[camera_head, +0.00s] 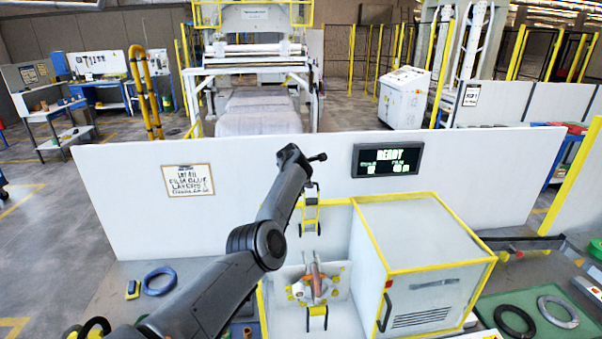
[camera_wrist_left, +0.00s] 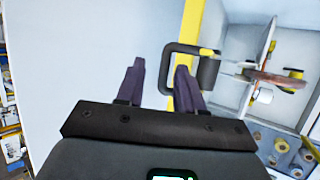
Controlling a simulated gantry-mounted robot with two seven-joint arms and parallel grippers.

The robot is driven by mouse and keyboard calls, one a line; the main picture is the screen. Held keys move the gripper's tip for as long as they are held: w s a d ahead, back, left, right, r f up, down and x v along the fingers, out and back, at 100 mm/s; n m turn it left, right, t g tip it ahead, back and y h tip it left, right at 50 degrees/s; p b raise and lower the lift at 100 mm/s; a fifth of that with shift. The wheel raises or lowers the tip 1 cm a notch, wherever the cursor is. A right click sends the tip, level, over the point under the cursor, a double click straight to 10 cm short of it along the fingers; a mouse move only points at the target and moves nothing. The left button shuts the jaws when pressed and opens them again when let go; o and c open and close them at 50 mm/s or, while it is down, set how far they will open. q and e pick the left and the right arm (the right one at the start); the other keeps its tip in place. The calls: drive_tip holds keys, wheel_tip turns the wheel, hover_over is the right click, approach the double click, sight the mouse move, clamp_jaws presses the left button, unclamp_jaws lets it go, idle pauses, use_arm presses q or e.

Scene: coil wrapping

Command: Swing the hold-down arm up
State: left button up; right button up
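The hold-down arm shows in the head view as a yellow bar with black parts (camera_head: 311,212) above the wrapping station. One side of the loop appears between the fingers, and the right finger overlaps the loop; contact cannot be told. In the head view my left arm's links hide most of that gripper. My right gripper is in neither view.
Below is a brown coil seen edge-on (camera_head: 316,284) among yellow rollers; it also shows in the left wrist view (camera_wrist_left: 272,79). A white cabinet with yellow edges (camera_head: 415,250) stands right. A white panel (camera_head: 450,170) with a READY display (camera_head: 387,160) stands behind.

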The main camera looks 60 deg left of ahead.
use_arm(q)
drive_tip(key=b+v, duration=0.1)
drive_tip(key=v, duration=0.8)
drive_tip(key=shift+s+f, duration=0.1)
idle(0.3)
